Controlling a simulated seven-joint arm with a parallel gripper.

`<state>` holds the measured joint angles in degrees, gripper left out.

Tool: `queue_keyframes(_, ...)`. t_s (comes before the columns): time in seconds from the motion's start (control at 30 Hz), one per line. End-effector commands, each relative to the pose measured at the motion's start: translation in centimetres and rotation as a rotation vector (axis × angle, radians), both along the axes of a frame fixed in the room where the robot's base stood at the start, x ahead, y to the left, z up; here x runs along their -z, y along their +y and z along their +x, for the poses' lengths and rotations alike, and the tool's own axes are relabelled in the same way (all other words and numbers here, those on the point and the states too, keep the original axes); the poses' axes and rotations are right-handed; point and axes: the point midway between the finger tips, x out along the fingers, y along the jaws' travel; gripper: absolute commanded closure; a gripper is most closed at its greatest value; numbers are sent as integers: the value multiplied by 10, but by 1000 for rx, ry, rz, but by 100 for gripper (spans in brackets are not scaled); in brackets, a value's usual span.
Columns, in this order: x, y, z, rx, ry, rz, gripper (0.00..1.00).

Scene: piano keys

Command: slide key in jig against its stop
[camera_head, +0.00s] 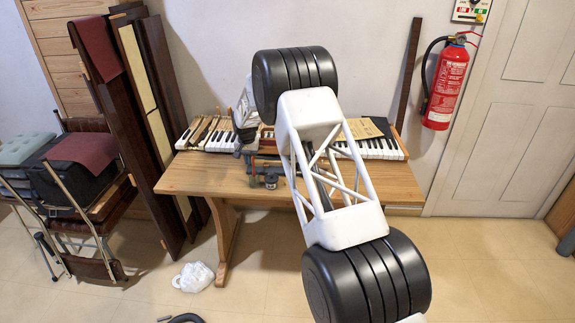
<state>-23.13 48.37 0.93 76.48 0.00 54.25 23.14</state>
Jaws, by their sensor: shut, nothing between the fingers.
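My gripper (240,148) hangs over the back middle of the wooden table, in front of the row of piano keys. It is small and dark in this view; its jaws are shut and empty. A grey and red-brown device (268,178), perhaps the jig or a clamp, sits at the table's front edge, right of and below my gripper. The task's key and the stop cannot be made out; my arm covers part of that area. I cannot tell whether my gripper touches anything.
The wooden table (200,178) carries white and black piano keys (375,148) along its back, with loose wooden key sticks (208,130) at left. Bare tabletop shows at front left. Folded chairs (75,190) and tall boards (150,120) stand left; a fire extinguisher (447,85) hangs right.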

Motion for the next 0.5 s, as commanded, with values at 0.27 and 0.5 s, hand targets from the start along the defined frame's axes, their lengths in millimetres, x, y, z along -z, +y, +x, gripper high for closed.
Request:
queue_keyframes(0.27,-11,0,0,0,-1,1,100)
queue_keyframes(0.5,-24,0,0,0,-1,0,100)
